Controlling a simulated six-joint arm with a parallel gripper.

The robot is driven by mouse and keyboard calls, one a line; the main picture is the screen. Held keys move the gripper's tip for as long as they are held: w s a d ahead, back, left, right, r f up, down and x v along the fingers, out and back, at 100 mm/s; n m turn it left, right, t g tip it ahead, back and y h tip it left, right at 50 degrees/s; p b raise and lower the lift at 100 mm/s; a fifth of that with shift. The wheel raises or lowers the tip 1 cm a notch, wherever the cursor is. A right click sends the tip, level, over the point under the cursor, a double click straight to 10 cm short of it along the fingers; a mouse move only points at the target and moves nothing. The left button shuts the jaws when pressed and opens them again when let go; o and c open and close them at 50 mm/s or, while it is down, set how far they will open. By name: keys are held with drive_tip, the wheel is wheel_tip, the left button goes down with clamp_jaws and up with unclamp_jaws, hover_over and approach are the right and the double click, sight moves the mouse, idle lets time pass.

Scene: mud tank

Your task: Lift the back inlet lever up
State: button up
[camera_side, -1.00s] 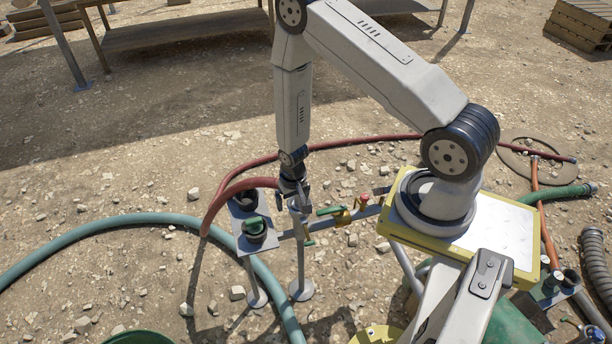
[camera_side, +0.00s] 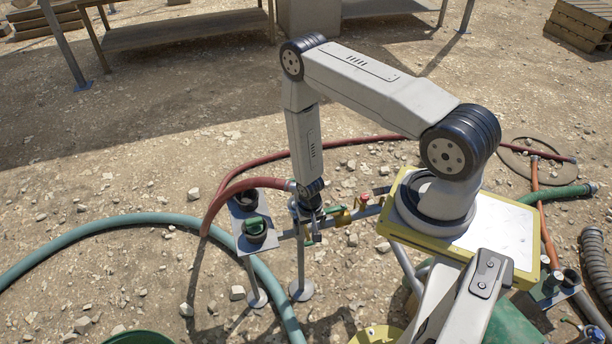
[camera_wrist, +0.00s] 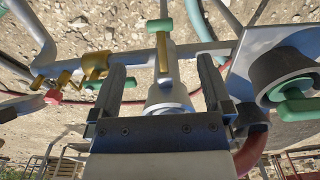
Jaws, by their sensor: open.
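In the wrist view, a brass lever with a green grip (camera_wrist: 160,25) stands between the fingers of my gripper (camera_wrist: 161,66). The jaws are open, one finger on each side of it, with visible gaps. A second lever with a green handle (camera_wrist: 95,85) sits outside the left finger, by a brass valve body (camera_wrist: 95,64). In the side view, my gripper (camera_side: 307,232) is down at the pipe, and a green handle (camera_side: 333,209) shows just right of it. I cannot tell for sure which lever is the back inlet one.
A grey plate (camera_side: 240,240) with two dark round fittings, one green-topped (camera_side: 255,226), stands left of my gripper. A red knob (camera_side: 360,201) is on the pipe to the right. A red hose (camera_side: 222,196) and a teal hose (camera_side: 130,222) run close by.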

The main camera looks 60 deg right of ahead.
sight(310, 242)
drive_tip(key=shift+f, duration=4.8)
drive_tip(key=c, duration=1.2)
